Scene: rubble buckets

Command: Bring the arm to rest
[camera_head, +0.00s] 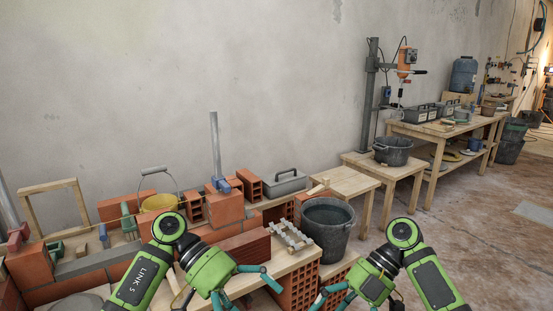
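My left gripper (256,299) is in the lower middle, in front of the wooden bench with bricks. Its teal fingers are spread apart with nothing seen between them. My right gripper (328,304) is at the bottom edge, right of the left one, near the hollow orange blocks. Its fingers also look spread, but their tips are partly cut off by the frame edge. Both arms are bent, with the grippers pointing inward and apart from each other.
A black bucket (327,236) stands behind the grippers. A yellow bucket (159,202), bricks (225,207) and a grey toolbox (285,184) are at the left. A wooden table (345,180) and a dark tub (393,151) stand farther back. The floor (480,235) at right is clear.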

